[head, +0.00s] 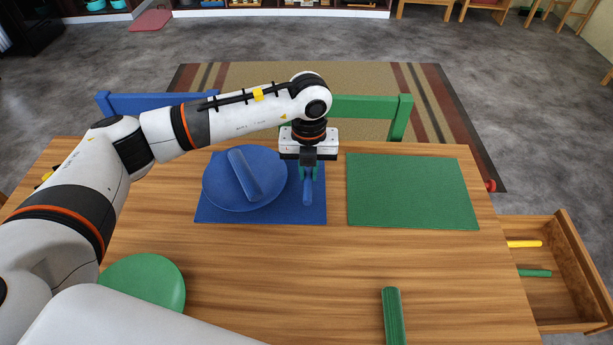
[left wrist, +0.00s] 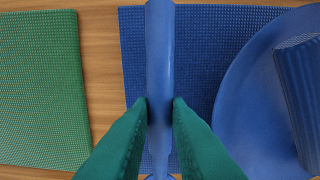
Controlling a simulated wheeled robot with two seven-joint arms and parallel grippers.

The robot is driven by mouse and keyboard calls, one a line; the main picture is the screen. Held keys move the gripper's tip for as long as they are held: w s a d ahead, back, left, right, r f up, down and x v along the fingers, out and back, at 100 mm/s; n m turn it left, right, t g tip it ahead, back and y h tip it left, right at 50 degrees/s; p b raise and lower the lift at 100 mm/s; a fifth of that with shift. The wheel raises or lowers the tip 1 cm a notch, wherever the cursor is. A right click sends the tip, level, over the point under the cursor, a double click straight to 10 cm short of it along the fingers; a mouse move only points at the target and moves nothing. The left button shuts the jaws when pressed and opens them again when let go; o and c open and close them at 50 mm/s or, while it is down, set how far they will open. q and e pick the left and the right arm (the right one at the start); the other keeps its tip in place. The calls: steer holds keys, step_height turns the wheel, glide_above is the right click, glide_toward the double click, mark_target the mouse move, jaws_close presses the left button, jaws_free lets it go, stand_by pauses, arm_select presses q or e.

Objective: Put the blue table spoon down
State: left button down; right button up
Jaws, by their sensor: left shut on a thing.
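The blue table spoon (head: 308,190) is in my left gripper (head: 308,174), over the right part of the blue placemat (head: 262,217). In the left wrist view the green fingers of the left gripper (left wrist: 160,112) are shut on the spoon's blue handle (left wrist: 160,50). The handle runs lengthwise over the blue placemat (left wrist: 138,60), just beside the blue plate (left wrist: 240,110). I cannot tell whether the spoon touches the placemat. Most of the spoon's bowl end is out of sight. My right gripper is not in view.
A rolled blue napkin (head: 243,175) lies on the blue plate (head: 215,190). A green placemat (head: 412,190) lies to the right. A green plate (head: 150,280) and a green roll (head: 393,315) are nearer. An open drawer (head: 570,300) at right holds yellow and green utensils. Blue and green chairs stand behind.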

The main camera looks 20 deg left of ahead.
mark_target(309, 173)
arm_select(q)
steer(key=shift+f, duration=1.65)
steer(key=shift+f, duration=0.2)
steer(key=c, duration=1.4)
jaws_free()
steer(key=shift+o, duration=0.2)
steer(key=shift+r, duration=0.1)
step_height(309, 173, up, 12)
steer(key=shift+r, duration=0.15)
